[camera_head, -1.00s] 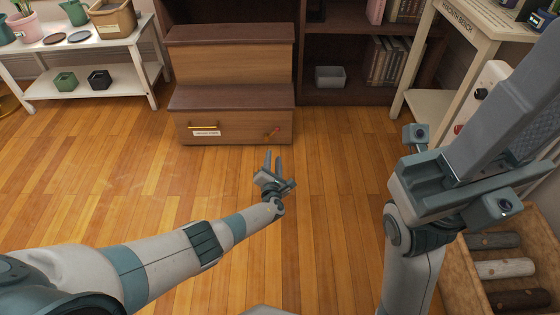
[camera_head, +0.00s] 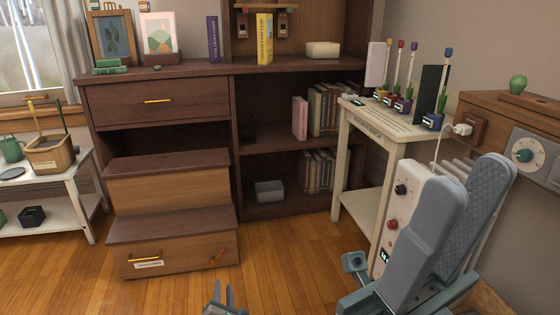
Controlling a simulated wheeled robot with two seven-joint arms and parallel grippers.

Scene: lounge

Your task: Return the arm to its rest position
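My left gripper (camera_head: 224,297) shows at the bottom edge, just in front of the wooden step unit. Its two thin fingers point up and stand slightly apart, with nothing seen between them. The rest of my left arm is below the view. My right gripper (camera_head: 464,178) is large and close at the lower right. Its two long grey fingers point up with a gap between them, and no object shows in it. Most of my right arm is out of view.
The step unit (camera_head: 178,263) stands before a dark bookcase (camera_head: 285,212). A white bench (camera_head: 352,205) with small potted items is behind my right gripper. A white panel with knobs (camera_head: 402,200) appears close beside that gripper. A white shelf (camera_head: 75,215) stands left. Floor shows at bottom centre.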

